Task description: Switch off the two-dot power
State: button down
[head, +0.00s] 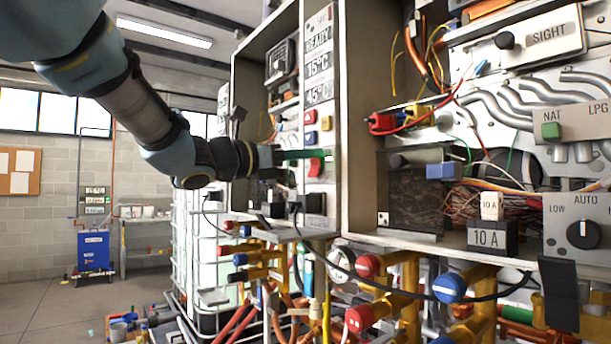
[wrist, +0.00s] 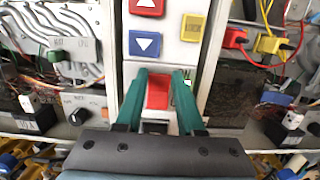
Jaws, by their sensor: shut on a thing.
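A red rocker switch (wrist: 158,92) sits low on the white control panel (wrist: 117,50) in the wrist view. The green fingers of my gripper (wrist: 163,78) stand on either side of it and are shut on it. In the head view my gripper (head: 305,155) reaches the panel from the left, and the red switch (head: 315,167) shows just below a green finger. A small green marked patch shows beside the right finger in the wrist view. I cannot make out dot marks on the switch.
Above are a red up-arrow button (wrist: 147,5), a blue down-arrow button (wrist: 145,44) and a yellow button (wrist: 192,28). Open heater boxes with loose wires flank the panel. Valves with red and blue knobs (head: 368,266) and pipes crowd the space below.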

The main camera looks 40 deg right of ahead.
jog(key=shift+a+f+h+b, duration=0.2)
jog(key=shift+f+h+b, duration=1)
jog(key=shift+b, duration=4.25)
jog(key=h+b, duration=0.1)
jog(key=b, duration=0.1)
jog(key=shift+r+b, duration=0.2)
jog(key=shift+b, duration=0.15)
jog(key=h+b, duration=0.1)
jog(key=b, duration=0.1)
jog(key=shift+a+b, duration=0.1)
jog(key=shift+b, duration=0.25)
jog(key=shift+r+b, duration=0.2)
jog(key=shift+b, duration=0.35)
jog(key=c, duration=0.5)
grip_release()
